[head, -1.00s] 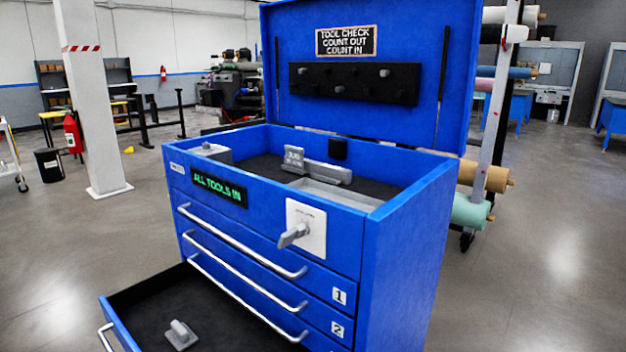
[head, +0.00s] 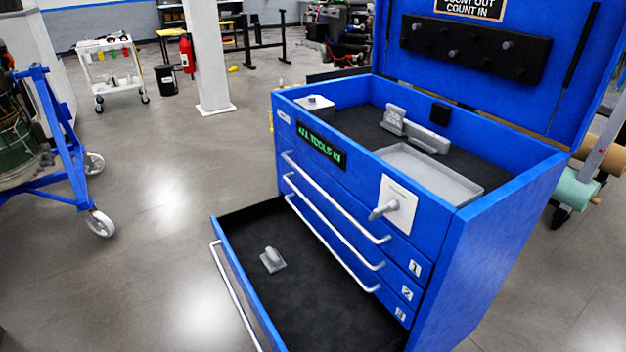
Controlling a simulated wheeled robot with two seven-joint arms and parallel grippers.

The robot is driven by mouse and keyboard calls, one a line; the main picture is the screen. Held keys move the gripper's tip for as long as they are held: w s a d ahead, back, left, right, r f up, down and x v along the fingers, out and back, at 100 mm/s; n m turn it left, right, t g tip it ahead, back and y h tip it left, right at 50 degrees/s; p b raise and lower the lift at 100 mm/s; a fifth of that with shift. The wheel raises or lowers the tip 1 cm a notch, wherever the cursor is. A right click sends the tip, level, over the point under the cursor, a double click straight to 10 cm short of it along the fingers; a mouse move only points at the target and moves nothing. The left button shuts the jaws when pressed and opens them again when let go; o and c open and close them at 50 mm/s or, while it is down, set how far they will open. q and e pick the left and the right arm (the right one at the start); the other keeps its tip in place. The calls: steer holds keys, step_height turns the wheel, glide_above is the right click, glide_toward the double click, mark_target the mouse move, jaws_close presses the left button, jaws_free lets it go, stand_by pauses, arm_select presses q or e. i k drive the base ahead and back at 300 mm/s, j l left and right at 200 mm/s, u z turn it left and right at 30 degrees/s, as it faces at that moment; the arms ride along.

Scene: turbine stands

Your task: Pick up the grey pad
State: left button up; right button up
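A small grey pad with a raised grip (head: 272,261) lies on the black floor of the open bottom drawer (head: 320,290), toward its left end. The drawer belongs to a blue tool chest (head: 490,240). Other grey pieces are in the chest's open top: an upright grey block on a long base (head: 410,130), a shallow grey tray (head: 430,172) and a grey box (head: 314,103) in the left corner. Neither of my grippers is in view.
Closed drawers with silver handles (head: 335,222) sit above the open one. A lever on a white plate (head: 397,203) sticks out of the front. A blue wheeled stand (head: 60,170) is at left, a white cart (head: 108,70) behind. Floor between stand and drawer is clear.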

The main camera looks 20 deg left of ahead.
mark_target(274, 262)
steer(key=u, duration=1.05)
